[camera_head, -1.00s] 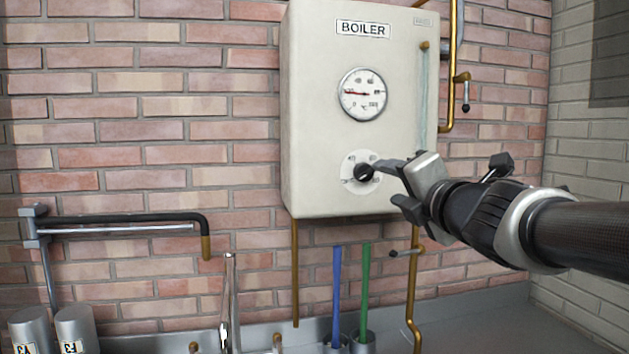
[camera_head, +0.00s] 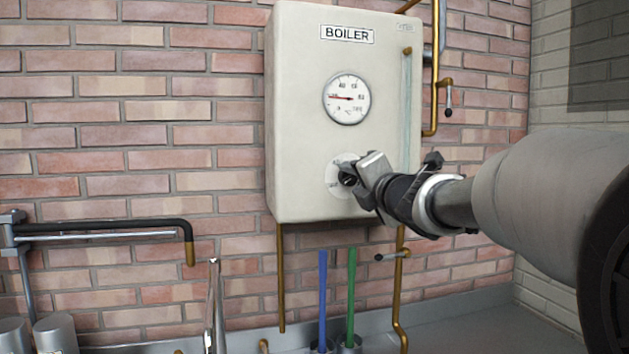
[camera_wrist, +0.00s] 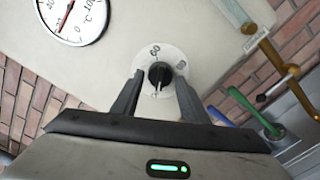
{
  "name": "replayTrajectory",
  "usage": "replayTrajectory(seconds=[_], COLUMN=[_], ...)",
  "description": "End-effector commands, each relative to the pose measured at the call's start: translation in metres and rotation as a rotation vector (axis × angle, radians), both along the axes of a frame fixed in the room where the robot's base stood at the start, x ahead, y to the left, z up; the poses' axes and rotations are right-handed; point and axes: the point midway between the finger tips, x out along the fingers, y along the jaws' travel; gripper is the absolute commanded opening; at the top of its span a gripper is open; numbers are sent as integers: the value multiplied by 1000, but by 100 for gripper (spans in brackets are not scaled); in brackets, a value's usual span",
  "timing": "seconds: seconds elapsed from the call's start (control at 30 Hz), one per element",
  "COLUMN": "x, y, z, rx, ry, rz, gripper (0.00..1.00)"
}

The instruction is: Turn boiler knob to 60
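The cream boiler (camera_head: 290,120) hangs on the brick wall with a round gauge (camera_head: 347,98) on its front. The gauge's red needle points left, and the gauge also shows at the top left of the wrist view (camera_wrist: 72,18). Below it is a black knob (camera_head: 347,176) on a pale round dial (camera_head: 332,178). In the wrist view the knob (camera_wrist: 159,73) lies between the tips of my gripper (camera_wrist: 158,88). The fingers stand apart on either side, with gaps visible beside the knob. In the head view my gripper (camera_head: 360,178) covers the dial's right part.
A brass pipe (camera_head: 434,100) with a small lever valve runs along the boiler's right side. Blue (camera_head: 322,295) and green (camera_head: 351,295) handles stand below the boiler. A black-sleeved tap arm (camera_head: 110,225) is at the left.

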Motion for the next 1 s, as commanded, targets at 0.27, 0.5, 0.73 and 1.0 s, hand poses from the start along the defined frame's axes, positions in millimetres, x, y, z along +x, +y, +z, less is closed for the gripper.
replayTrajectory(seconds=[0.27,0.5,0.73,1.0], x=[0,0,0,0], y=[0,0,1,0], z=[0,1,1,2], rx=[1,46,181,424], ry=[0,9,38,87], rz=[0,0,1,0], gripper=[9,9,9,9])
